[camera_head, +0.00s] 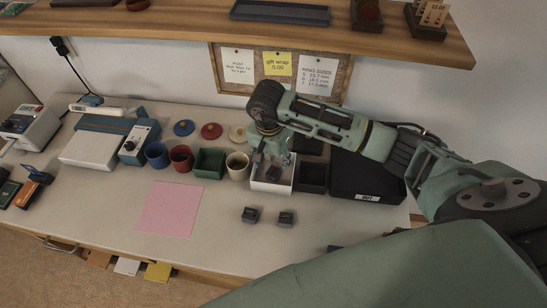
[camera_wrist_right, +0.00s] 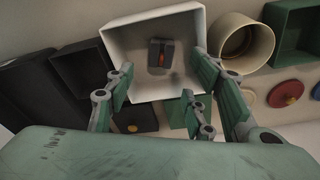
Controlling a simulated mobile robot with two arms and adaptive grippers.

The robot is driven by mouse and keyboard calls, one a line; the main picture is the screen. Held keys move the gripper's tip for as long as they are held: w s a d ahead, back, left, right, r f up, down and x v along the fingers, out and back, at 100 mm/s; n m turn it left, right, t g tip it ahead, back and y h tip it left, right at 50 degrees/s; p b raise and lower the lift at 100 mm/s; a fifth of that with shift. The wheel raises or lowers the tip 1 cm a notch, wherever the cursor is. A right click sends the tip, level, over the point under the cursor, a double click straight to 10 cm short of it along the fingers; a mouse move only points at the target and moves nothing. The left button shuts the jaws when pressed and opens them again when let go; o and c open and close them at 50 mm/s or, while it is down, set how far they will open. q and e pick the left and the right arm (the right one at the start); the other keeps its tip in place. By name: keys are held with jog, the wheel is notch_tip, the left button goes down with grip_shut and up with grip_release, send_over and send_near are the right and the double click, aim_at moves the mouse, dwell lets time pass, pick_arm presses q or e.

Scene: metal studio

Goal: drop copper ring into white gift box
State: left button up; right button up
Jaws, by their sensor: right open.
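The white gift box (camera_head: 270,187) is an open square box on the table below my right gripper (camera_head: 275,160). It also shows in the right wrist view (camera_wrist_right: 128,38). Inside it is a small dark grey block (camera_wrist_right: 153,47) with a copper-orange strip (camera_wrist_right: 162,59) in its middle. The strip may be the copper ring, but its shape is too small to tell. My right gripper (camera_wrist_right: 162,82) is open, with its fingers spread at the box opening and nothing between them. My left gripper is not in view.
Two small grey blocks (camera_head: 250,214) (camera_head: 286,218) stand in front of the box. A cream pot (camera_head: 237,167) stands left of it, a dark box (camera_head: 313,180) right. A large black tray (camera_head: 385,187) is farther right. A pink sheet (camera_head: 167,210) lies flat at the left.

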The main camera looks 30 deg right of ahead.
notch_tip(320, 180, up, 11)
jog(key=a, duration=0.1)
jog(key=shift+s+r, duration=0.2)
jog(key=shift+s, duration=0.2)
dwell(0.5)
